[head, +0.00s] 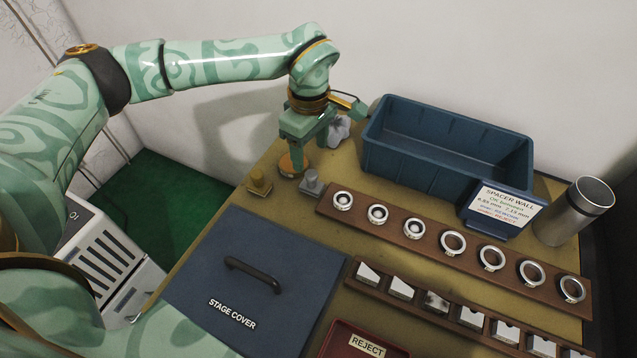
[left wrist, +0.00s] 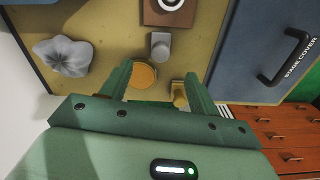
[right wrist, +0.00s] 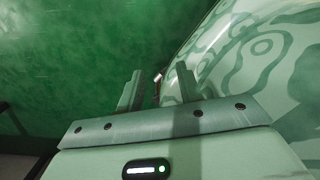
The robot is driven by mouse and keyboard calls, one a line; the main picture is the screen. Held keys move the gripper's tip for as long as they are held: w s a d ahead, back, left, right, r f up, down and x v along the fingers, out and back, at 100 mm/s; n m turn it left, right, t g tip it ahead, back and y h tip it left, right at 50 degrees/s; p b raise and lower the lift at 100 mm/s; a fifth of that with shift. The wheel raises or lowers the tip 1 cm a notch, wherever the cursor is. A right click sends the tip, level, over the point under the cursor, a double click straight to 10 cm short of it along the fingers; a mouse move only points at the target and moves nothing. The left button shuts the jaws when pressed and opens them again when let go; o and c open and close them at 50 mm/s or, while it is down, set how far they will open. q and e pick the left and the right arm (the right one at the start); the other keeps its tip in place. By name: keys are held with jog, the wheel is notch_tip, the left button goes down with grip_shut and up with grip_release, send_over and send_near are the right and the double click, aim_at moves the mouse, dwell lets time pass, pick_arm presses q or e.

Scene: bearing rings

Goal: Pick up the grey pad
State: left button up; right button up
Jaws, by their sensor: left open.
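The grey pad (head: 311,184), a small block with a raised knob, stands on the tan table left of the front rack's end. It also shows in the left wrist view (left wrist: 160,48), just beyond my left fingertips. My left gripper (head: 309,158) is open, pointing down behind the grey pad over a round orange-topped piece (head: 293,165). Nothing is held between its fingers (left wrist: 157,80). My right gripper (right wrist: 160,76) is open and empty, away from the table; it does not show clearly in the head view.
A yellow pad (head: 259,182) stands left of the grey one. A crumpled grey cloth (head: 339,130) lies behind my left gripper, near a blue bin (head: 440,165). A wooden ring rack (head: 400,226) is to the right, and a blue stage cover (head: 215,290) in front.

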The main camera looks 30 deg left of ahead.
aim_at(311, 174)
pick_arm(q)
jog(key=f, duration=0.2)
jog(key=f+b, duration=0.1)
jog(key=f, duration=0.1)
jog(key=shift+d+f, duration=0.2)
jog(key=shift+f, duration=0.25)
notch_tip(311, 174, down, 5)
jog(key=b, duration=0.3)
jog(key=shift+a, duration=0.1)
jog(key=shift+f, duration=0.15)
jog(key=shift+r, duration=0.2)
jog(key=c, duration=1.1)
pick_arm(e)
jog(key=f, duration=0.1)
jog(key=d+f, duration=0.2)
jog(key=f, duration=0.1)
jog(key=shift+w, duration=0.1)
